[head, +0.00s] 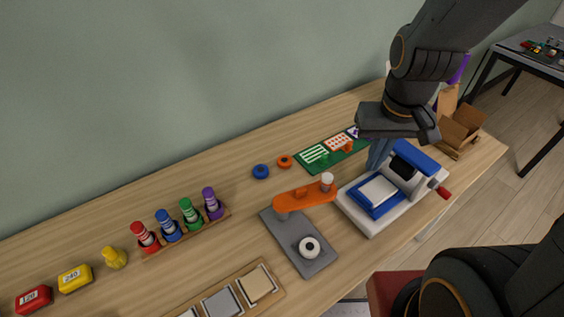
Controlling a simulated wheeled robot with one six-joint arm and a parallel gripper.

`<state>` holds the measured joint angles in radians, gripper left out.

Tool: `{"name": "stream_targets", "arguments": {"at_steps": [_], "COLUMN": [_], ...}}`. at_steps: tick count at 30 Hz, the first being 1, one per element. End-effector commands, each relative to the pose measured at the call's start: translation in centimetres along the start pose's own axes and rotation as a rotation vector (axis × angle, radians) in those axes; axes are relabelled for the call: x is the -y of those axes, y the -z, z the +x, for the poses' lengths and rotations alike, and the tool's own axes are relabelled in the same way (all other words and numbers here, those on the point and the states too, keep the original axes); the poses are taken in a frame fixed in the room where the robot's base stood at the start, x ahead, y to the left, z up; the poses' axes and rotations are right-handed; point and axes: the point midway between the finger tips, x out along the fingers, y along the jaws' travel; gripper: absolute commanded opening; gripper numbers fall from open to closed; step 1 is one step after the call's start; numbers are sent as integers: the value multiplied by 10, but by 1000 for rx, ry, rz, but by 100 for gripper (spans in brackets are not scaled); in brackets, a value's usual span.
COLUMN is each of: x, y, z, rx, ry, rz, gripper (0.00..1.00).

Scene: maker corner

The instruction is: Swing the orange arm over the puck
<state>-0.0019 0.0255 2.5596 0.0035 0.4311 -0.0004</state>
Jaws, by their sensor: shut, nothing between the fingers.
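The orange arm (303,197) is mounted on a post at the far left part of a grey base plate (319,265). It points right, past the plate's edge, with a white-topped knob (327,180) at its free end.
The blue and white machine (372,222) with a red-ended handle stands right of the plate. A green board (318,158), a blue ring (261,171) and an orange ring (285,161) lie behind. A bottle rack (226,213) stands left. A sample tray (276,294) lies in front.

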Motion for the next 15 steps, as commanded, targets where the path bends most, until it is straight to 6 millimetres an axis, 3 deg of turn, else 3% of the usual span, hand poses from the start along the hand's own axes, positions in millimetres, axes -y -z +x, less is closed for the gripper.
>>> {"name": "stream_targets", "arguments": {"at_steps": [11,15], "x": [0,9], "y": [0,14], "z": [0,6], "rx": [0,24], "ry": [0,3], "rz": [0,-31], "gripper": [0,0]}}
